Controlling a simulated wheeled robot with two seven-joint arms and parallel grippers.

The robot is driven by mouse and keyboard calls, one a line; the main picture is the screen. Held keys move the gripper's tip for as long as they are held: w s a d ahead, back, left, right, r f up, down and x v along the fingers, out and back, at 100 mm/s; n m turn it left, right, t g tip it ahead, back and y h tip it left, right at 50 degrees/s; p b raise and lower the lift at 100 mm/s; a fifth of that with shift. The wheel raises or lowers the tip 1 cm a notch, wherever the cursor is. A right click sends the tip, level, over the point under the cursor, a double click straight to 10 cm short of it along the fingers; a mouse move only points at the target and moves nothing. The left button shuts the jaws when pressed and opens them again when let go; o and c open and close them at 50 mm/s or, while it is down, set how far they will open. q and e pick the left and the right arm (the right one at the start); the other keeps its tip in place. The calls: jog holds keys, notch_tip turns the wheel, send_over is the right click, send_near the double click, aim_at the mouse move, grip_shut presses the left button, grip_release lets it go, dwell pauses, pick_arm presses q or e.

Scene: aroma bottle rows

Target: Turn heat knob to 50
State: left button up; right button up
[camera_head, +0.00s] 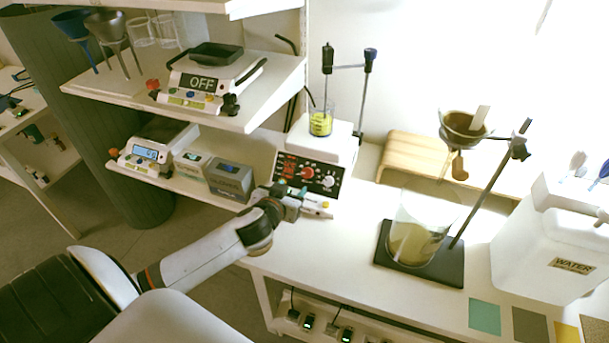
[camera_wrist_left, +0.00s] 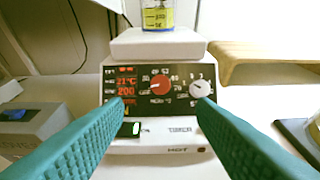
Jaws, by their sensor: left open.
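The hot plate stirrer (camera_head: 318,145) stands on the bench with its black control panel facing me. A red knob (camera_wrist_left: 158,84), with a printed number scale around it, sits mid-panel; it also shows in the head view (camera_head: 307,172). A white knob (camera_wrist_left: 202,89) is to its right, partly behind a fingertip. Red digits, including 21 °C, glow at the panel's left. My left gripper (camera_head: 296,193) is open and empty in front of the panel. In the wrist view its teal fingers (camera_wrist_left: 161,105) are spread below and to either side of the red knob, apart from it. My right gripper is not in view.
A beaker (camera_head: 320,122) of yellow liquid stands on the hot plate. A grey box (camera_head: 230,180) and a scale (camera_head: 152,150) are to the left. A stand with a large beaker (camera_head: 412,240) and a white water container (camera_head: 550,245) are to the right.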

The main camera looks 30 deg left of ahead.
aim_at(306, 173)
pick_arm(q)
jog(key=x, duration=1.1)
jog(key=shift+f, duration=0.1)
jog(key=c, duration=1)
jog(key=shift+o, duration=0.2)
